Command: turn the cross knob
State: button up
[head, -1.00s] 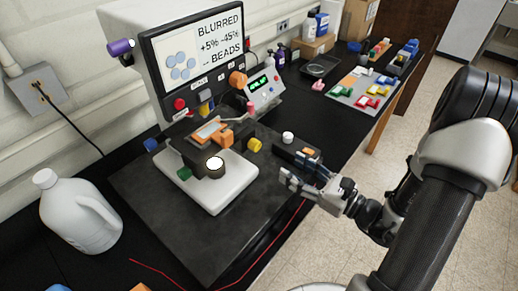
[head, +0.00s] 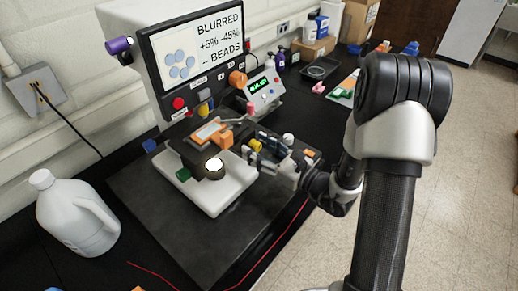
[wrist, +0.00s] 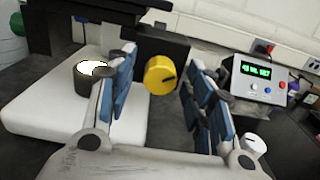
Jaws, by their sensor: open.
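A yellow round knob (head: 255,145) with a dark line on its face sticks out from the side of the microscope stage (head: 190,145). No label I can read says which knob is the cross knob. In the wrist view the yellow knob (wrist: 160,75) shows between the fingers, at the side of a black block. My gripper (head: 268,152) is open, its blue-padded fingers pointing at the knob from the right. In the wrist view my gripper (wrist: 163,68) has one finger on each side of the knob, with visible gaps; contact cannot be told.
The white microscope base (head: 215,193) and lit lamp (head: 214,168) are beside the gripper. An orange knob (head: 226,139) and a green knob (head: 183,174) are close. A control box (head: 264,88) stands behind. A white jug (head: 75,218) stands left.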

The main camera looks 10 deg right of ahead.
jog(key=shift+c, duration=0.3)
jog(key=c, duration=1)
jog(key=shift+r+m+p, duration=0.1)
jog(key=shift+m+p, duration=0.4)
jog(key=shift+m, duration=0.4)
jog(key=o, duration=1.1)
jog(key=shift+c, duration=0.2)
